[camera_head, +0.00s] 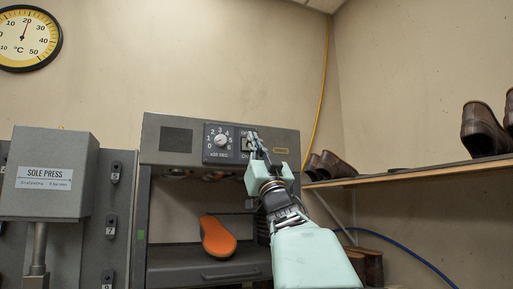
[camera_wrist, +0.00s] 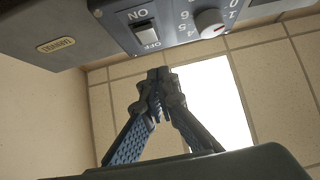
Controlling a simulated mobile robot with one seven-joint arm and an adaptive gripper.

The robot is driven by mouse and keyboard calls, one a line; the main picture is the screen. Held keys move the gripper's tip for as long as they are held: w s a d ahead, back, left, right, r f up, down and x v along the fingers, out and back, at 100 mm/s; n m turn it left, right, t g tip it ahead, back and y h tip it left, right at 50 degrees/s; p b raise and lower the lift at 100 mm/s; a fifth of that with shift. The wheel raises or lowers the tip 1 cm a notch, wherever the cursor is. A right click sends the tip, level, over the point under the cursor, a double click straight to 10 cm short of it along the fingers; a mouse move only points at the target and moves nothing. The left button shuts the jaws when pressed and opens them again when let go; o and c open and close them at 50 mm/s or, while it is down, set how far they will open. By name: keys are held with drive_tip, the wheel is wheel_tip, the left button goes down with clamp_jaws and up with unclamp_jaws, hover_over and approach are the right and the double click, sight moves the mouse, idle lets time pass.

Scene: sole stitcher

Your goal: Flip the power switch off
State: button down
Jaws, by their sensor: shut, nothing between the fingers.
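The power switch (camera_wrist: 146,33) is a pale rocker set in a dark plate on the machine's front panel, with ON and OFF lettering at its two ends in the wrist view. I cannot tell which way it is tipped. My gripper (camera_head: 253,138) is shut and empty, and its fingers overlap the switch area in the head view, hiding most of the switch. In the wrist view the fingertips (camera_wrist: 158,76) lie below the switch in the picture, with a visible gap to its OFF end. I see no contact there.
A white dial knob (camera_head: 221,140) sits left of the switch on the grey machine (camera_head: 160,215). An orange sole (camera_head: 217,238) lies in its opening. A sole press (camera_head: 48,173) stands at left. A shelf (camera_head: 420,172) with dark shoes (camera_head: 482,128) runs along the right wall.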

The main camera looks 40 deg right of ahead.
drive_tip(key=s+r+b+v, duration=0.1)
drive_tip(key=b+v, duration=0.8)
drive_tip(key=v, duration=0.1)
drive_tip(key=shift+s+a+r+b, duration=0.25)
drive_tip(key=shift+s+a+b, duration=0.05)
drive_tip(key=shift+b, duration=0.1)
